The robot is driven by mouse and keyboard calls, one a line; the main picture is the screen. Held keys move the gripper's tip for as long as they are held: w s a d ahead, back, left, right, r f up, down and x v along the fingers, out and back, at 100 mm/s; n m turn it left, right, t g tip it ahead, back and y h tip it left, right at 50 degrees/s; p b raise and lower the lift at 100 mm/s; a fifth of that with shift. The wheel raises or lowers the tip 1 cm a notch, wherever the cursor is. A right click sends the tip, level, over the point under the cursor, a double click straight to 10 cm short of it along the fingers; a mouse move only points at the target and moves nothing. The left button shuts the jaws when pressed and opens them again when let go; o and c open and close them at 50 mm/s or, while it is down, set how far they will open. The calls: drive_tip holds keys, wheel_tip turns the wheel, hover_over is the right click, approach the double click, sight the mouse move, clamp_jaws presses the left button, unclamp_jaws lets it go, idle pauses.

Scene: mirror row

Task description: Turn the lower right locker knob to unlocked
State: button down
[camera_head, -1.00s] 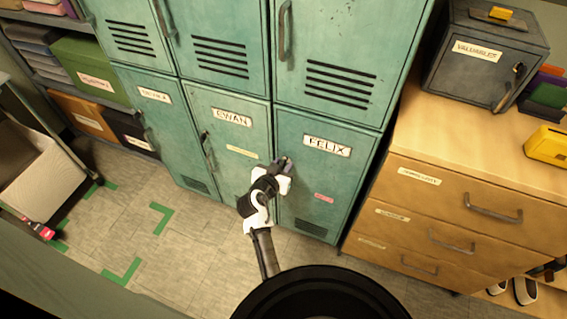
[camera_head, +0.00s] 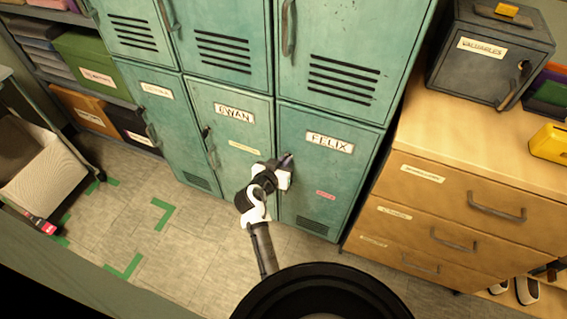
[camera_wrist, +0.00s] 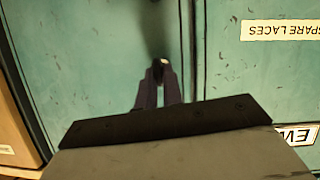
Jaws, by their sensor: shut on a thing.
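The lower right locker (camera_head: 337,171) is a teal door labelled FELIX, and it is closed. My gripper (camera_head: 287,160) is at the left edge of this door, below and left of the name label. In the wrist view my gripper (camera_wrist: 162,76) has its dark fingers close together on a small knob (camera_wrist: 164,62), against the teal door (camera_wrist: 100,60). Only a small pale part of the knob shows between the fingertips. My gripper hides it in the head view. I cannot tell which way the knob points.
The EWAN locker (camera_head: 232,134) with its handle adjoins on the left. A wooden drawer unit (camera_head: 450,205) stands on the right, with a grey valuables safe (camera_head: 480,60) on top. The floor (camera_head: 190,245) in front is clear.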

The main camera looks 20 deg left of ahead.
drive_tip(key=n+h+b, duration=0.1)
drive_tip(key=n+h, duration=0.1)
drive_tip(key=n, duration=0.1)
drive_tip(key=shift+w+a+f+b, duration=0.1)
drive_tip(key=shift+a+b, duration=0.1)
drive_tip(key=shift+b, duration=0.15)
drive_tip(key=shift+a+f+n+t+h+b, duration=0.1)
drive_tip(key=shift+n+t+h+b, duration=0.45)
drive_tip(key=shift+n, duration=1)
drive_tip(key=shift+a+f+n+t+h+b, duration=0.15)
drive_tip(key=shift+n+t+h+b, duration=0.45)
drive_tip(key=shift+n, duration=1)
drive_tip(key=shift+a+f+n+t+h+b, duration=0.1)
drive_tip(key=shift+n+t+h+b, duration=0.15)
drive_tip(key=shift+n+h+b, duration=0.95)
drive_tip(key=shift+n+y+p, duration=0.25)
drive_tip(key=shift+n+p, duration=0.2)
drive_tip(key=shift+p, duration=0.1)
drive_tip(key=c, duration=1.6)
unclamp_jaws()
drive_tip(key=shift+o, duration=0.3)
drive_tip(key=shift+f, duration=0.1)
